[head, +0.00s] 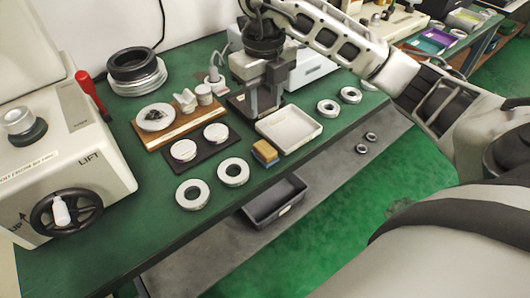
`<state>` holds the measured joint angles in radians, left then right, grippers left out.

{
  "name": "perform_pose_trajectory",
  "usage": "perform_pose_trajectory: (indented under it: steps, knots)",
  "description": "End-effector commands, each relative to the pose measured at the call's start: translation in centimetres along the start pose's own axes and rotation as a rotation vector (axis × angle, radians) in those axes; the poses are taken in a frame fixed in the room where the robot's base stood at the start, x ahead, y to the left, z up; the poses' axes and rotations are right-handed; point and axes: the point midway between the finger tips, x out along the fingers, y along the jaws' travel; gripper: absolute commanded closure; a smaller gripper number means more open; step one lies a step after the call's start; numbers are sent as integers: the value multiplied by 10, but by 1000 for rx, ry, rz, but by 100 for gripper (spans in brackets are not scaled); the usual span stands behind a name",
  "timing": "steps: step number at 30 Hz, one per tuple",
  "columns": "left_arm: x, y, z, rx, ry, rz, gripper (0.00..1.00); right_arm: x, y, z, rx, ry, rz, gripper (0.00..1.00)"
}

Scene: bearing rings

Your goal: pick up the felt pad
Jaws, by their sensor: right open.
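A small block with a tan top and blue lower part (264,152) lies on the green bench, at the near left corner of a white tray (312,134). It looks most like the felt pad, though I cannot be sure. My right gripper (264,112) points down behind the white tray, beyond the block and apart from it. Its fingers are open, and I see nothing held between them. A dark flat item (236,106) lies partly hidden beside the fingers. My left gripper is not in view.
White rings (233,172) lie left of the block, near a dark board with two discs (199,163). A wooden board (148,141) holds a dish and small containers. A press with a handwheel (66,212) stands left. A grey bin (272,216) sits below the bench edge.

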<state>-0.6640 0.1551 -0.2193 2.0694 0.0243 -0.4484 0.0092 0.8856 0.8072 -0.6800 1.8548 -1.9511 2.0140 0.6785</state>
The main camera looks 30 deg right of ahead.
Motion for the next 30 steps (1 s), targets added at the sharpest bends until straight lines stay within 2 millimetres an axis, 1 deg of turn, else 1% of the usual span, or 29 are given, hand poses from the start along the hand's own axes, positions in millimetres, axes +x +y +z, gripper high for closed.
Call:
perform_pose_trajectory:
  steps: [1,3,9,12,17,20,24,27,30]
  knots:
    - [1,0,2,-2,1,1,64,15,2,-1,-1,7,5,58]
    - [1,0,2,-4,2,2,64,30,2,-2,-2,7,4,58]
    - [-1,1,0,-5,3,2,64,67,2,-1,-3,4,6,58]
    - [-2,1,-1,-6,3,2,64,78,2,-1,-3,1,6,58]
    - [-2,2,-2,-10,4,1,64,87,3,-2,-5,1,6,58]
    - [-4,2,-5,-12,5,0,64,99,4,-5,-5,5,7,58]
    - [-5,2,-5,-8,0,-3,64,121,4,-8,-3,3,7,58]
    - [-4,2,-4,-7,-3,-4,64,132,4,-7,-4,1,7,58]
    - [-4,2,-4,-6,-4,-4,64,135,4,-7,-5,0,6,58]
